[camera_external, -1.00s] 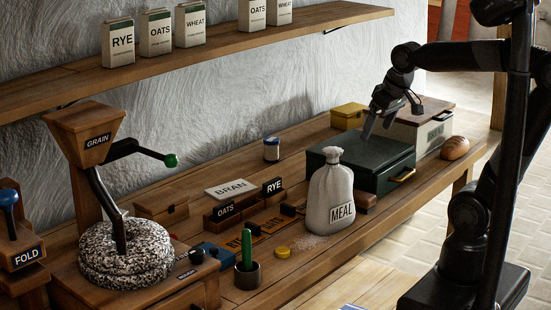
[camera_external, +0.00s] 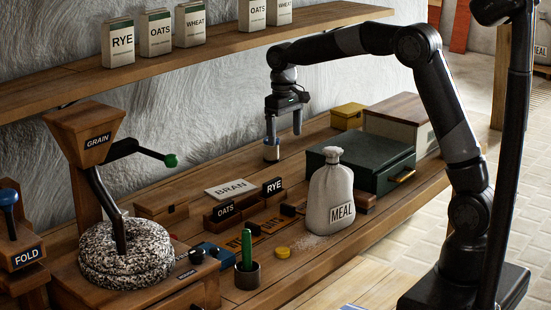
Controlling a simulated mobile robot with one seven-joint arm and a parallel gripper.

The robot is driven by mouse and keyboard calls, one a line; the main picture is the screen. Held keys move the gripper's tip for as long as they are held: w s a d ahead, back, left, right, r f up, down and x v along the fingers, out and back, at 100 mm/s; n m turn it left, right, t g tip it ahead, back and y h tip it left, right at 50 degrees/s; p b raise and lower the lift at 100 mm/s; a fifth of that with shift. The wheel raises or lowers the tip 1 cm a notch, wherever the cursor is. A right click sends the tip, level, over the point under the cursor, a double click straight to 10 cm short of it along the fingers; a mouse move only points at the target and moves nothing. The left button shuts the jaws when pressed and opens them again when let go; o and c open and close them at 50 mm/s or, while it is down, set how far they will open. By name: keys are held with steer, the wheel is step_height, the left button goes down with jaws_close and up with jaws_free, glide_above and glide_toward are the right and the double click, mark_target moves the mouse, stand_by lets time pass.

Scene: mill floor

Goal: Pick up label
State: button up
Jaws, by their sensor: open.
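My gripper (camera_external: 284,137) is open and points down above the back of the bench. A dark RYE label (camera_external: 273,186) stands upright at the rack's right end. A dark OATS label (camera_external: 223,210) stands at its left end. Nothing shows between my fingers.
A MEAL sack (camera_external: 331,200) stands right of the rack, before a green box (camera_external: 362,163). A grain mill (camera_external: 124,252) with a green-tipped crank stands at left. A shelf (camera_external: 200,55) with several packets hangs above. A green-handled tool (camera_external: 247,252) stands in a cup in front.

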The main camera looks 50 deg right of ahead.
glide_above(272, 180)
step_height(272, 180, down, 5)
steer(key=shift+g, duration=0.5)
steer(key=f, duration=0.6)
steer(key=shift+s+a, duration=0.1)
steer(key=shift+a, duration=0.2)
steer(key=f, duration=0.5)
steer(key=shift+d+f, duration=0.1)
steer(key=shift+d, duration=0.1)
steer(key=c, duration=1)
steer(key=shift+c, duration=0.4)
